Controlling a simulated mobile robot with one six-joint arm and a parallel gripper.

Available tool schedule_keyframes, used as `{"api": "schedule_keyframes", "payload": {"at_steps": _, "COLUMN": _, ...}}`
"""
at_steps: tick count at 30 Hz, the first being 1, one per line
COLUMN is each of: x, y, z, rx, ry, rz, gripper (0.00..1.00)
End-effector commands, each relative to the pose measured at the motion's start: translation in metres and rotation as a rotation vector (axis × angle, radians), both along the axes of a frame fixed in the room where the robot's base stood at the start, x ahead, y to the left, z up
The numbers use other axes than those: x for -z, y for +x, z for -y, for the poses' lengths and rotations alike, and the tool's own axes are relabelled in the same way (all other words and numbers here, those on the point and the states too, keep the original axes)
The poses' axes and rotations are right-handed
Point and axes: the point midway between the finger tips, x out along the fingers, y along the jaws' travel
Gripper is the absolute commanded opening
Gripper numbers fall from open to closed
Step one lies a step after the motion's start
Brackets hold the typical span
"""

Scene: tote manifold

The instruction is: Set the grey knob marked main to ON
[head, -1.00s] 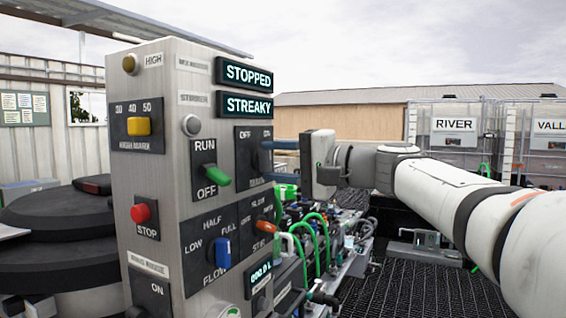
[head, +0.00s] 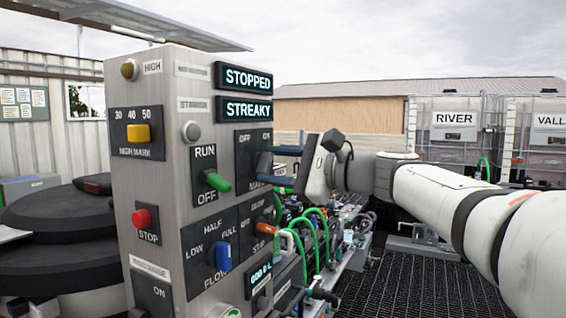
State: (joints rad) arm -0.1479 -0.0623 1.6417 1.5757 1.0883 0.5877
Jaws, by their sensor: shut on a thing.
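The grey knob marked main (head: 263,162) is on a dark plate with OFF at upper left and ON at upper right, on the right part of the metal control panel. My gripper (head: 268,166) comes in from the right. Its two bluish fingers, one above the other, are shut on the knob. The gripper body is tilted. The fingers partly cover the knob and its label, so I cannot tell exactly where the knob points. The displays above read STOPPED and STREAKY.
The green RUN/OFF lever (head: 217,181) is close at left of the main knob. The orange knob (head: 266,228) and blue FLOW knob (head: 223,257) sit below. Green hoses (head: 315,232) lie under my gripper. Dark grating (head: 400,285) is open floor at right.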

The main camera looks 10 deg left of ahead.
Motion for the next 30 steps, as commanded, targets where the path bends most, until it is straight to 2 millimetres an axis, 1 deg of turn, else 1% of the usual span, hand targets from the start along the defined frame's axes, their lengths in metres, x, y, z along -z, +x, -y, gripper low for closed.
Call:
{"api": "schedule_keyframes", "payload": {"at_steps": 17, "x": 0.0, "y": -0.0003, "z": -0.0002, "rx": -0.002, "ry": 0.011, "rz": -0.029, "gripper": 0.19}}
{"api": "schedule_keyframes", "payload": {"at_steps": 18, "x": 0.0, "y": -0.0003, "z": -0.0002, "rx": -0.002, "ry": 0.011, "rz": -0.029, "gripper": 0.45}}
{"api": "schedule_keyframes", "payload": {"at_steps": 25, "x": 0.0003, "y": 0.0001, "z": 0.0002, "rx": 0.0, "ry": 0.01, "rz": -0.027, "gripper": 0.64}}
{"api": "schedule_keyframes", "payload": {"at_steps": 30, "x": 0.0005, "y": 0.0002, "z": 0.0005, "rx": 0.001, "ry": 0.009, "rz": -0.028, "gripper": 0.64}}
